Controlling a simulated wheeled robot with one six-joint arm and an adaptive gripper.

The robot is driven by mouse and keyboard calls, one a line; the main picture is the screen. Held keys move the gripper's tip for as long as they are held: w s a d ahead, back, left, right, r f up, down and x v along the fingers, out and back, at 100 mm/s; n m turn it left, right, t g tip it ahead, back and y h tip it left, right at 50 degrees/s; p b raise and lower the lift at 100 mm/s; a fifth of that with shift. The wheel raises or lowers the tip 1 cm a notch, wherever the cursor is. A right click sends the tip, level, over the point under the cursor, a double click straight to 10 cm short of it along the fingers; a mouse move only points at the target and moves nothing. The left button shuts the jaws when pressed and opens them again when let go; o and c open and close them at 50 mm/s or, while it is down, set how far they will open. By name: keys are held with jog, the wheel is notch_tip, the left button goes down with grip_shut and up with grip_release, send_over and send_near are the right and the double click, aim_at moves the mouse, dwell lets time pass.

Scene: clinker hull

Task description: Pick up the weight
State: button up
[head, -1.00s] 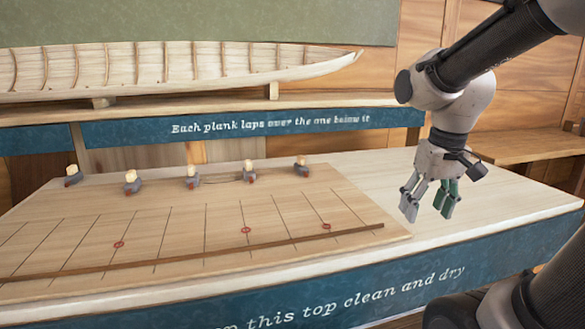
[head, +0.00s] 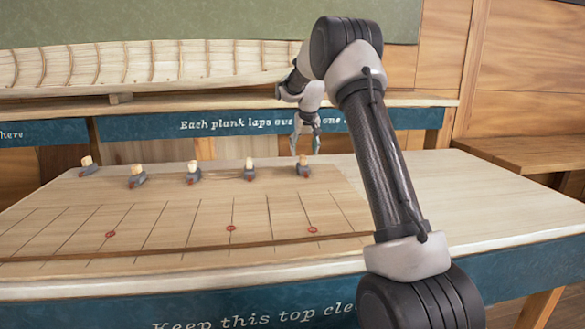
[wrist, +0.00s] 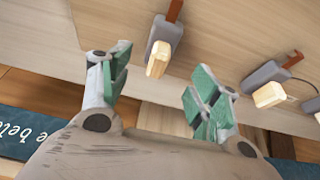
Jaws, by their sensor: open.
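Several grey weights with pale wooden knobs and red-brown tips stand in a row along the far side of the board. The rightmost weight (head: 303,170) is just below my gripper (head: 305,148) in the head view. In the wrist view my gripper (wrist: 163,78) is open and empty, with its green-padded fingers spread. One weight (wrist: 163,47) shows beyond the gap between the fingertips, apart from them. A second weight (wrist: 268,82) is to the right in the wrist view.
The other weights (head: 250,172) stand to the left on the lined wooden board (head: 170,245). A dark strip (head: 190,250) lies along its near side. The hull model (head: 190,62) is behind. The table's right part (head: 460,200) is clear.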

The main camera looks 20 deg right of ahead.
aim_at(304, 157)
jog(key=x, duration=0.7)
jog(key=shift+d+f, duration=0.1)
jog(key=shift+f, duration=0.3)
jog(key=shift+r, duration=0.1)
grip_shut()
